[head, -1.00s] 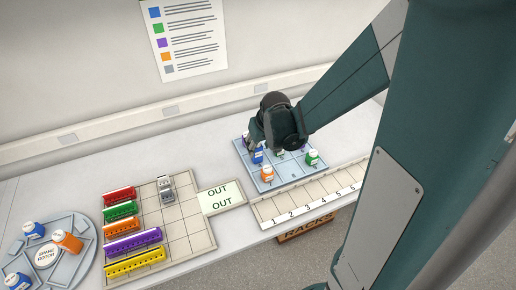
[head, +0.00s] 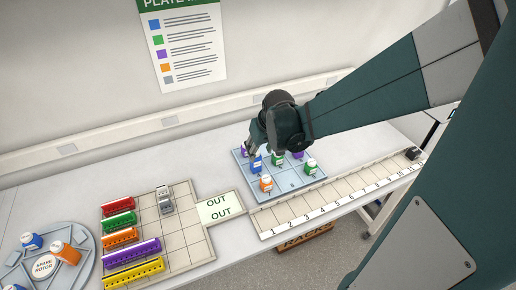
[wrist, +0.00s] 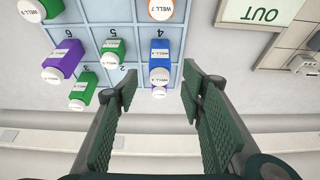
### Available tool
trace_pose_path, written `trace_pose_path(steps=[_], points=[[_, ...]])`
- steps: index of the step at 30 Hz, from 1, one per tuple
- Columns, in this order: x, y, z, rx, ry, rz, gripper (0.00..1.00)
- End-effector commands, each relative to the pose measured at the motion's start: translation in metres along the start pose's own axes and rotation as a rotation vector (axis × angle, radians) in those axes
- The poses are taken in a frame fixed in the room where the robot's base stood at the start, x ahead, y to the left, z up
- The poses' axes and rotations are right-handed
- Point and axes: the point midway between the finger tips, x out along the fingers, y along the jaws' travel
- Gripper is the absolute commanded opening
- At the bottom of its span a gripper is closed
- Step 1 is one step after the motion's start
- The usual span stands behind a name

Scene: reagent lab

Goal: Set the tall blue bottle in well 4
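The tall blue bottle (head: 256,163) stands in the tray square marked 4, in front of a purple bottle (head: 244,151). In the wrist view the blue bottle (wrist: 158,58) lies between the lines of my two fingers, beside the printed 4, with a gap on both sides. My gripper (head: 254,145) is above the back left of the tray, its fingers spread and empty in the wrist view (wrist: 160,88). The blue tray (head: 290,184) has numbered wells. The foot of the blue bottle is hard to see.
A numbered rack strip (head: 331,202) runs in front. Coloured racks (head: 131,250) and a round rotor (head: 73,278) are at left.

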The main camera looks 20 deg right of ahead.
Motion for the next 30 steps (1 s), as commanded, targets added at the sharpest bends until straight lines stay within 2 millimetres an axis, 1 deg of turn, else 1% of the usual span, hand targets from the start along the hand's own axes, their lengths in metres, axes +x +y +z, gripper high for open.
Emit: trace_pose_path(steps=[14,20,26,30], points=[[0.000,0.000,0.000,0.000,0.000,0.000,0.40],[-0.004,-0.002,0.001,0.000,0.003,0.001,0.40],[-0.021,-0.008,0.004,-0.001,0.015,0.003,0.40],[-0.040,-0.016,0.009,-0.002,0.030,0.005,0.40]])
